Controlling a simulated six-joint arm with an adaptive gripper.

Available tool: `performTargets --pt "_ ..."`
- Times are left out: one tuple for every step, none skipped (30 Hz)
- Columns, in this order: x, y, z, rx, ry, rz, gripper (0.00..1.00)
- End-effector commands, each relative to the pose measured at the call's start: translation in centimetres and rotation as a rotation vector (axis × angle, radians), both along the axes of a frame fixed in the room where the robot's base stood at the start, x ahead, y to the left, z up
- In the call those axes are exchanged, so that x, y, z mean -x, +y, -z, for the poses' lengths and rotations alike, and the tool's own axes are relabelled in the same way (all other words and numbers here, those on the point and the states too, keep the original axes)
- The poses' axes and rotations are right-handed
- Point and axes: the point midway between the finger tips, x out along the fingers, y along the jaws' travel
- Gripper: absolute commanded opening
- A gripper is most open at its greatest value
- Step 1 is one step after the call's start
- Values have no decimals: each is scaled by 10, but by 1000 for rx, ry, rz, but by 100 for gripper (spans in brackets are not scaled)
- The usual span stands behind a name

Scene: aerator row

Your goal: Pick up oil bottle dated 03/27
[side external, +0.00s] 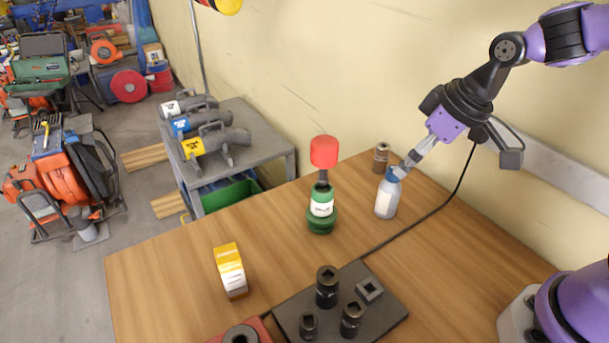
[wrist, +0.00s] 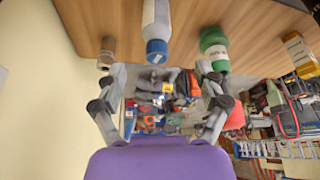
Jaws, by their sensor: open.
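A white bottle with a blue cap (side external: 385,202) stands upright at the back right of the table; it also shows in the wrist view (wrist: 156,18). No date can be read on either, so I cannot tell which is the one dated 03/27. My gripper (side external: 405,167) is open beside the blue cap, pointing down and left. In the wrist view its fingers (wrist: 161,76) are spread apart with nothing held between them.
A small brown-grey jar (side external: 381,157) stands close behind the white bottle. A yellow and white box (side external: 230,271) stands at front left. A dark plate (side external: 390,318) with several black sockets lies at the front. A black cable crosses the wooden table. The wall is close behind.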

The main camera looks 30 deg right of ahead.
Motion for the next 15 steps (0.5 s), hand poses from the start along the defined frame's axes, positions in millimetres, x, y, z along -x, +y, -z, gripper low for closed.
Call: performTargets --pt "-3 1 8 -1 8 -5 82" --pt "-4 2 13 -1 9 -6 82" --pt "-6 2 20 -1 9 -6 82" --pt "-8 3 25 -1 9 -6 82" --pt "-10 3 29 -1 8 -5 82" --pt "-12 3 34 -1 7 -4 82" --pt "-13 4 37 -1 7 -3 82" --pt "-14 4 40 0 6 -3 82" --pt "-16 4 42 -1 5 -3 82" --pt "-16 4 44 -1 5 -3 82" --pt "-17 4 46 0 5 -3 82" --pt "-17 4 50 0 5 -3 82" --pt "-18 4 54 0 7 -2 82" --pt "-18 3 58 0 7 -2 82" --pt "-19 3 65 0 9 -1 82"
